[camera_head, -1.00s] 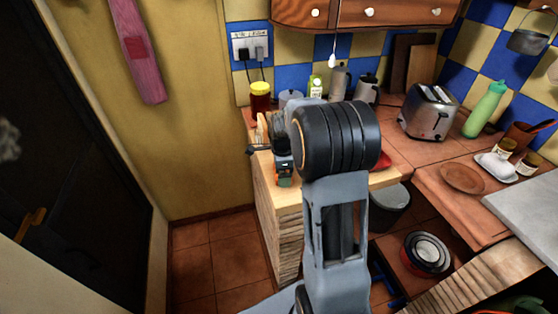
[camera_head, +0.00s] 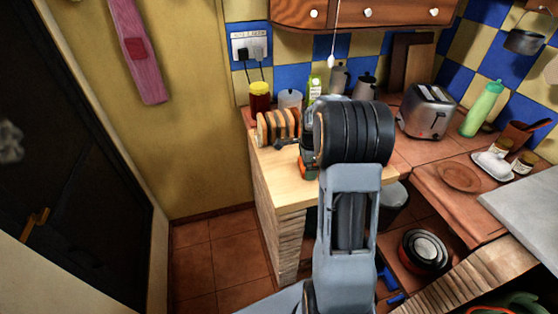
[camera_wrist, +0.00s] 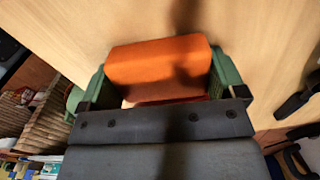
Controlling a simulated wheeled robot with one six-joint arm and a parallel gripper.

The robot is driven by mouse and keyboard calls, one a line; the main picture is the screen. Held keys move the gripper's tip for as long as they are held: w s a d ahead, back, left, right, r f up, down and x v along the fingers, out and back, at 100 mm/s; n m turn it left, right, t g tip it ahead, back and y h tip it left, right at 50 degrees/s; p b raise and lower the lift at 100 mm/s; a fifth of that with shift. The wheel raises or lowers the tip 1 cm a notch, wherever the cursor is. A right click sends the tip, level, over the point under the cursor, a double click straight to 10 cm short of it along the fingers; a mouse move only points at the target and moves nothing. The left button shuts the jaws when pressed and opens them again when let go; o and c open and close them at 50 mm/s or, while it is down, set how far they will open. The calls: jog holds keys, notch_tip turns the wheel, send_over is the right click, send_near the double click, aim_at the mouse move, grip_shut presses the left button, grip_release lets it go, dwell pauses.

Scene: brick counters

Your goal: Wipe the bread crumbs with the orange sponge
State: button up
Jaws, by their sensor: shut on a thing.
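The orange sponge (camera_wrist: 158,58) is held between the green fingers of my gripper (camera_wrist: 160,82) in the wrist view. The sponge lies over the pale wooden counter top (camera_wrist: 60,22); I cannot tell whether it touches the wood. In the head view my gripper (camera_head: 306,165) is low over the counter's left end, partly hidden by my arm. No bread crumbs can be made out on the visible wood.
Sliced bread (camera_head: 278,126) stands at the counter's back left, close to my gripper. Behind are a yellow-lidded jar (camera_head: 259,98) and canisters. A toaster (camera_head: 428,110) and a green bottle (camera_head: 484,108) stand to the right. Bare wood (camera_head: 280,180) is free at the front left.

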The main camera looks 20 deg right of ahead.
notch_tip(320, 180, up, 4)
jog(key=shift+f+p, duration=0.25)
jog(key=shift+p, duration=0.8)
jog(key=shift+r+p, duration=1.7)
jog(key=shift+r, duration=0.6)
